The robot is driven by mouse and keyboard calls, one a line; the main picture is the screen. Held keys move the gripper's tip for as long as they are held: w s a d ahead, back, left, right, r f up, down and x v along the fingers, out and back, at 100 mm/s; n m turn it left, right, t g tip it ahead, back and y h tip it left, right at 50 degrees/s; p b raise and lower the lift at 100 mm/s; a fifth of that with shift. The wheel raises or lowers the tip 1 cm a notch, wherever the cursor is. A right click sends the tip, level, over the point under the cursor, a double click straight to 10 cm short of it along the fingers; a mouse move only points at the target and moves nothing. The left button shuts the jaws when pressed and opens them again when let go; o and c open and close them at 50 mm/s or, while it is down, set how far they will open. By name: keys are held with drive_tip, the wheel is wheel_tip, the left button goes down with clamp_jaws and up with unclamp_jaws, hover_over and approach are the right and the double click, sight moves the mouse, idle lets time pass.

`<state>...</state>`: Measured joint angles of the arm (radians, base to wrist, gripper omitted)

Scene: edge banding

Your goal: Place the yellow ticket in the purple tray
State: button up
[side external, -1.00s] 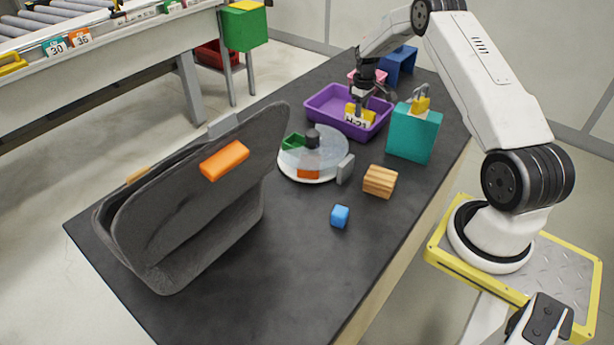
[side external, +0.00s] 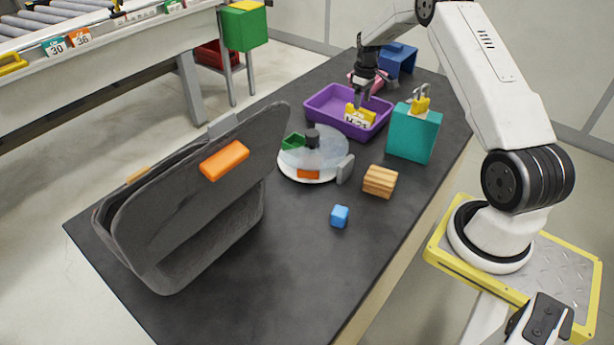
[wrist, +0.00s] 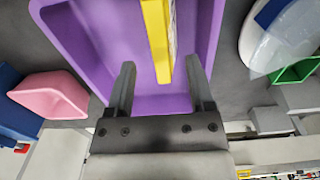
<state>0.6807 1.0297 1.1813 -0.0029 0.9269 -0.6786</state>
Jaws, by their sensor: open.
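The yellow ticket (side external: 352,108), with a white printed face, stands on edge inside the purple tray (side external: 318,108). In the wrist view the ticket (wrist: 156,38) shows as a narrow yellow strip over the purple tray floor (wrist: 92,40). My gripper (side external: 362,92) is just above the ticket. In the wrist view my gripper (wrist: 160,70) is open, its two fingers apart on either side of the ticket's near end, with a gap on each side. The ticket's lower edge is hidden in the side view.
A teal box (side external: 414,134) with a yellow-and-silver item on top stands right of the tray. A round turntable (side external: 318,160) is in front. A pink bowl (wrist: 52,94) and blue object (side external: 399,60) are behind. A wooden block (side external: 380,181), blue cube (side external: 340,216) and large grey bin (side external: 190,215) stand nearer.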

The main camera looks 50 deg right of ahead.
sight(361, 109)
wheel_tip(361, 109, up, 8)
drive_tip(key=shift+r, duration=0.25)
idle(0.5)
drive_tip(key=s+a+r+t, duration=0.1)
drive_tip(key=a, duration=1)
drive_tip(key=s+a+r, duration=0.1)
drive_tip(key=a+r, duration=0.1)
drive_tip(key=a, duration=0.9)
drive_tip(key=s+a+f+t, duration=0.1)
drive_tip(key=s+a+f, duration=0.1)
drive_tip(key=s+a, duration=1.2)
drive_tip(key=shift+s+a+t, duration=0.25)
drive_tip(key=shift+s+t, duration=0.05)
drive_tip(key=shift+s, duration=0.15)
